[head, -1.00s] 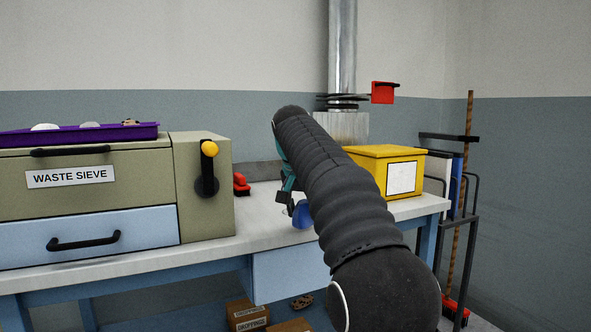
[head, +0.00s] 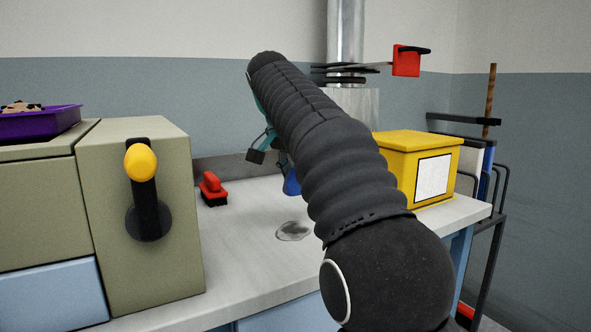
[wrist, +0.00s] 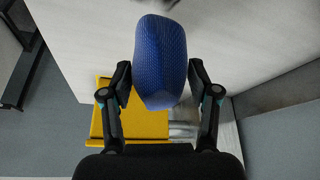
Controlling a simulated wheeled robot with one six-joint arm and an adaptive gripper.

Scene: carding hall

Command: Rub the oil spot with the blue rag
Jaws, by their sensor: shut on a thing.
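The oil spot (head: 293,231) is a dark, shiny patch on the pale bench top (head: 250,262), just left of my arm in the head view. My gripper (wrist: 160,80) is shut on the blue rag (wrist: 160,60), a bunched, woven-looking wad between the two fingers in the wrist view. In the head view a piece of the rag (head: 292,183) shows behind my arm, up and beyond the spot. The rag looks apart from the spot. My arm hides most of the gripper in the head view.
A red brush (head: 212,190) stands left of the spot. The waste sieve (head: 110,200) with a yellow-knobbed lever (head: 142,165) fills the left. A yellow box (head: 415,165) and a metal duct (head: 347,110) stand to the right and behind. Bench around the spot is clear.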

